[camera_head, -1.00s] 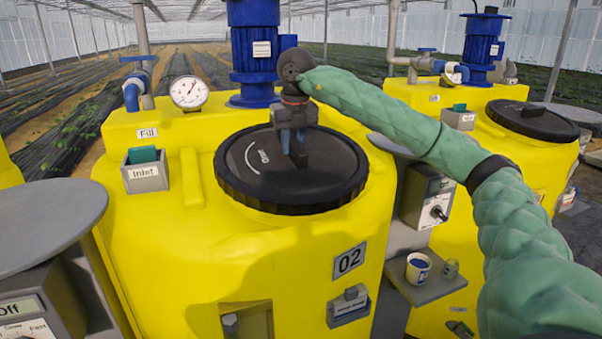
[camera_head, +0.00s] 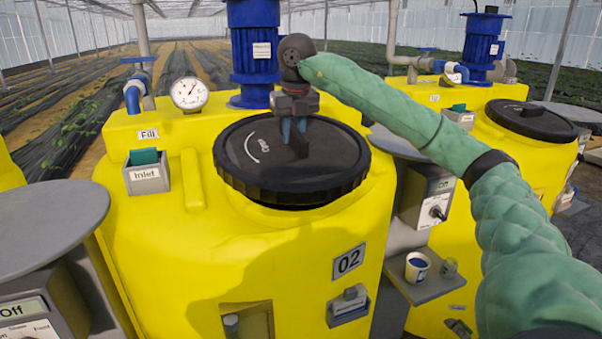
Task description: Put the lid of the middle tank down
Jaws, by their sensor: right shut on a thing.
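The middle tank (camera_head: 225,265) is yellow and marked 02. Its round black lid (camera_head: 255,170) is over the top opening, with a bar handle in the middle and a white arc with lettering. The lid looks slightly raised, with a dark band and shadow under its front rim; how wide any gap is I cannot tell. My right gripper (camera_head: 292,133) comes down from above, its blue-tipped fingers shut on the lid's handle. My left gripper is not in view.
A pressure gauge (camera_head: 189,93), a blue motor (camera_head: 253,50) and a grey Inlet box (camera_head: 147,173) stand around the lid. A side shelf (camera_head: 432,287) holds a cup (camera_head: 417,267). Another yellow tank (camera_head: 480,170) with a black lid (camera_head: 532,121) is at right.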

